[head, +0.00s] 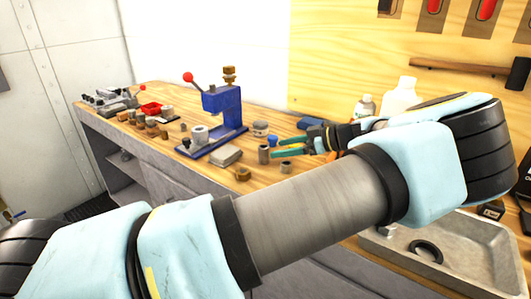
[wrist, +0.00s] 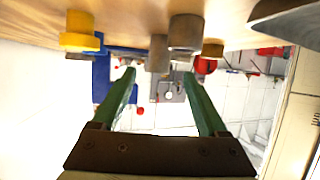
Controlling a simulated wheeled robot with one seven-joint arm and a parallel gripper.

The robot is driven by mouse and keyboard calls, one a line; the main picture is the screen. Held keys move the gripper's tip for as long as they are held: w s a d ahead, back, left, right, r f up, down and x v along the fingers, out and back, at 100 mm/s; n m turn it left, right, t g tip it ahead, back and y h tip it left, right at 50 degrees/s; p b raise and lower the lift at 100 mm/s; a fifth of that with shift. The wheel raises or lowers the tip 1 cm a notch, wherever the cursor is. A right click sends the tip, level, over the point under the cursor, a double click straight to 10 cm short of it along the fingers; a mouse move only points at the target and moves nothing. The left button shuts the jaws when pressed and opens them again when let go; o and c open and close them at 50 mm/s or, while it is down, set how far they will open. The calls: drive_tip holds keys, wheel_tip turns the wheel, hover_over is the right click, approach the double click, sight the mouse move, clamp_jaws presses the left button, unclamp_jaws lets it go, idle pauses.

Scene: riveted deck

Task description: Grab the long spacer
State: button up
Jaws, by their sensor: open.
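The long spacer (head: 263,155) is a tall, narrow grey-brown cylinder standing upright on the wooden bench top. In the wrist view, which looks upside down, it seems to be the slim cylinder (wrist: 158,53) hanging from the top between the finger lines. My gripper (head: 276,148) is open and empty, its green fingers pointing left just right of the spacer. In the wrist view the gripper (wrist: 158,74) shows both fingers well apart. Whether the tips reach beside the spacer I cannot tell. A shorter, wider grey cylinder (wrist: 185,32) stands nearer; it also shows in the head view (head: 285,166).
A brass nut (head: 243,174) sits near the front edge. A blue press (head: 222,118) with a red-knobbed lever stands behind left. A grey block (head: 226,156) lies before it. A jar (head: 260,128) and white bottles (head: 400,97) stand at the back. A grey tray (head: 465,262) is at right.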

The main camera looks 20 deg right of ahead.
sight(266, 147)
drive_tip(key=shift+w+a+f, duration=0.25)
drive_tip(key=shift+w+a, duration=0.25)
drive_tip(key=p+x, duration=0.2)
drive_tip(key=x, duration=0.1)
drive_tip(key=p+x, duration=0.1)
drive_tip(key=shift+w+a+r, duration=0.15)
drive_tip(key=shift+w+r, duration=0.05)
drive_tip(key=shift+w+a+f, duration=0.25)
drive_tip(key=shift+f, duration=0.1)
clamp_jaws()
